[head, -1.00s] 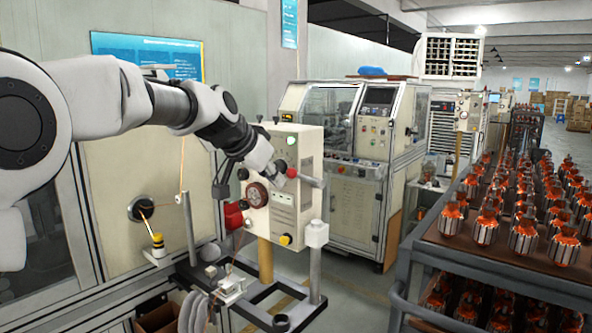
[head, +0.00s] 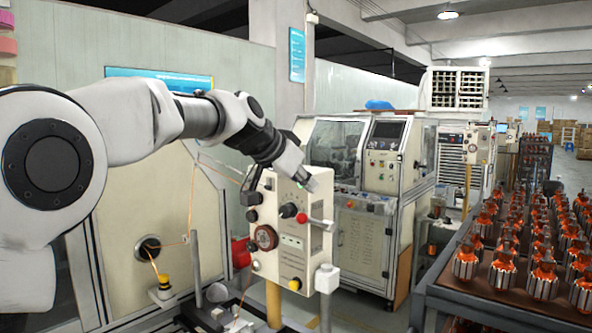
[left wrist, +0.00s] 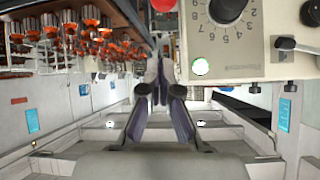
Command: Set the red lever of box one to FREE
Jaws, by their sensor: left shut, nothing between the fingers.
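I cannot read the lever's markings. My left gripper (head: 311,185) is shut and empty, above the lever and close to the box's upper right edge, apart from the lever.
A winding machine with a panel (head: 370,200) stands behind the box. A rack of copper armatures (head: 480,250) fills the right. A large cream housing (head: 130,230) with a wire guide is at left. Open air lies between box and rack.

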